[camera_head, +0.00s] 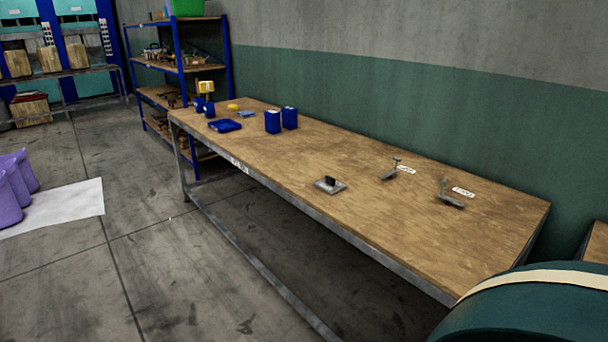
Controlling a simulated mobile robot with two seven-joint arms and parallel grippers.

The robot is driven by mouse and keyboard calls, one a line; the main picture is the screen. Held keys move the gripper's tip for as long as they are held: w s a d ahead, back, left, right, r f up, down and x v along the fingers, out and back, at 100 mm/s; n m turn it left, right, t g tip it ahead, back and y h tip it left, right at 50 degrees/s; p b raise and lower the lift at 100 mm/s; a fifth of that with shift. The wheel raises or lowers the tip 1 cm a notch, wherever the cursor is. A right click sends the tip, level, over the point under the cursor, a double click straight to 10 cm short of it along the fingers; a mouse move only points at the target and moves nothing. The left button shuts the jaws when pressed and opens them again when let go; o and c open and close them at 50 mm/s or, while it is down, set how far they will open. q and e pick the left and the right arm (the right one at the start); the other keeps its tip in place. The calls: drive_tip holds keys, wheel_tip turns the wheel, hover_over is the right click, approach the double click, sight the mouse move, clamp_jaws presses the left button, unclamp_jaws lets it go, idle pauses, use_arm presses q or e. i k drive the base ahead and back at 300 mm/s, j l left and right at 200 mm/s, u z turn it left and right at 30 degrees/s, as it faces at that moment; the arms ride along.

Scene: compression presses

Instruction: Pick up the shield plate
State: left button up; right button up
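A long wooden-topped workbench (290,166) runs along the wall. On it lies a small flat grey plate with a dark upright block on top (329,185), near the front edge; it looks most like the shield plate, but I cannot be sure. Two grey metal pieces with upright stems, a left one (390,172) and a right one (450,198), stand farther right and back. Each has a white label (463,191) beside it, too small to read. Neither of my grippers is in view.
Blue boxes (273,122), a blue tray (225,125) and small yellow items (233,107) occupy the bench's far end. Blue shelving (180,60) stands behind. Purple bins (12,185) are at left. The floor before the bench is clear. An unidentified rounded teal shape fills the bottom right corner.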

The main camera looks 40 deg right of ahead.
sight(329, 185)
drive_tip(key=i+z, duration=0.3)
drive_tip(key=i+j+z, duration=0.2)
drive_tip(key=i+z, duration=0.15)
drive_tip(key=i, duration=0.15)
drive_tip(key=i+j+z, duration=0.3)
drive_tip(key=i+z, duration=0.25)
drive_tip(key=z, duration=0.2)
drive_tip(key=i+j+z, duration=0.25)
drive_tip(key=z, duration=0.25)
drive_tip(key=i+j+z, duration=0.2)
drive_tip(key=z, duration=0.25)
